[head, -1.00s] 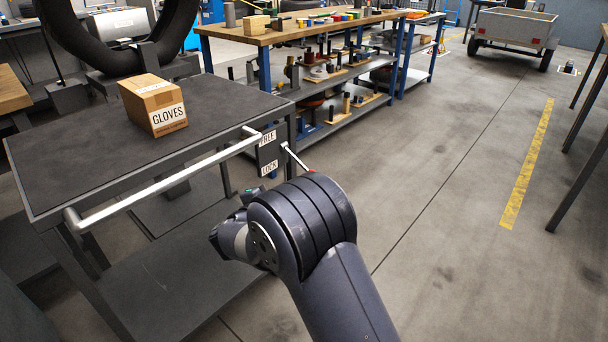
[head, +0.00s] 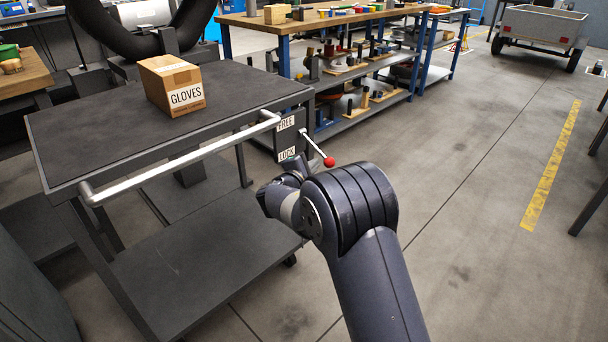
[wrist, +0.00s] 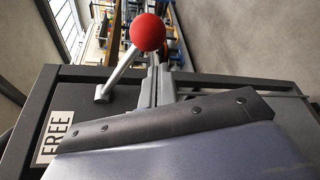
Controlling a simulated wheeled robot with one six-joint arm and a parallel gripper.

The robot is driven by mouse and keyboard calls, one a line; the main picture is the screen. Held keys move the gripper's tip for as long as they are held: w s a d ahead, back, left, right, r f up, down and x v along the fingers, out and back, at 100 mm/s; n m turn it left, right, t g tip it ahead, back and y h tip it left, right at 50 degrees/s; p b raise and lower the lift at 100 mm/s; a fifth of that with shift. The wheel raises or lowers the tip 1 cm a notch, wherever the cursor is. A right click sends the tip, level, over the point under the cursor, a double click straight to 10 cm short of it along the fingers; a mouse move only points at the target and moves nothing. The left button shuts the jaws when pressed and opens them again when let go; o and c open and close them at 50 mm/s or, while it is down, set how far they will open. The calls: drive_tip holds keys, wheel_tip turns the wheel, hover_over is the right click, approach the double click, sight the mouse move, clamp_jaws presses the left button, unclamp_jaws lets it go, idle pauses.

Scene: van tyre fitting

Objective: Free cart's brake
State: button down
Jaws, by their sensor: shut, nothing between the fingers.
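The grey cart (head: 60,125) stands at the left with a silver push handle (head: 185,160). A dark plate on its right corner carries a FREE label (head: 286,123) above a LOCK label (head: 287,154). The brake lever (head: 315,145) sticks out from this plate, slanting down to a red knob (head: 329,162). In the wrist view the red knob (wrist: 148,32) is just beyond my gripper (wrist: 157,68), whose fingers are shut and empty beside the lever rod (wrist: 122,70). Whether they touch it I cannot tell. In the head view my arm hides the fingers.
A cardboard GLOVES box (head: 172,85) sits on the cart top. A workbench with shelves (head: 350,70) stands behind the cart. A trailer (head: 540,30) is at the far right. The floor right of the cart is clear, with a yellow line (head: 550,170).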

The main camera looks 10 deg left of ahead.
drive_tip(key=shift+s+d+r, duration=0.35)
drive_tip(key=shift+s+d, duration=0.15)
drive_tip(key=shift+d, duration=0.2)
drive_tip(key=shift+r, duration=0.1)
drive_tip(key=shift+s+d+r+n+p, duration=0.15)
drive_tip(key=shift+r+n+p, duration=0.15)
drive_tip(key=shift+p, duration=0.35)
drive_tip(key=shift+r+g+p, duration=0.1)
drive_tip(key=shift+g+p, duration=0.2)
drive_tip(key=r+p, duration=0.1)
drive_tip(key=n+p, duration=0.1)
drive_tip(key=p, duration=0.1)
drive_tip(key=shift+s+d+r, duration=0.15)
drive_tip(key=shift+d+r, duration=0.15)
drive_tip(key=shift+r, duration=0.1)
wheel_tip(320, 180, up, 6)
drive_tip(key=r+n+g+h+p, duration=0.15)
drive_tip(key=n+p, duration=0.25)
drive_tip(key=p, duration=0.8)
hover_over(325, 157)
drive_tip(key=s, duration=0.2)
drive_tip(key=shift+s+a+f+g, duration=0.15)
drive_tip(key=shift+a+f+g, duration=0.3)
drive_tip(key=shift+f, duration=0.05)
drive_tip(key=shift+r, duration=0.15)
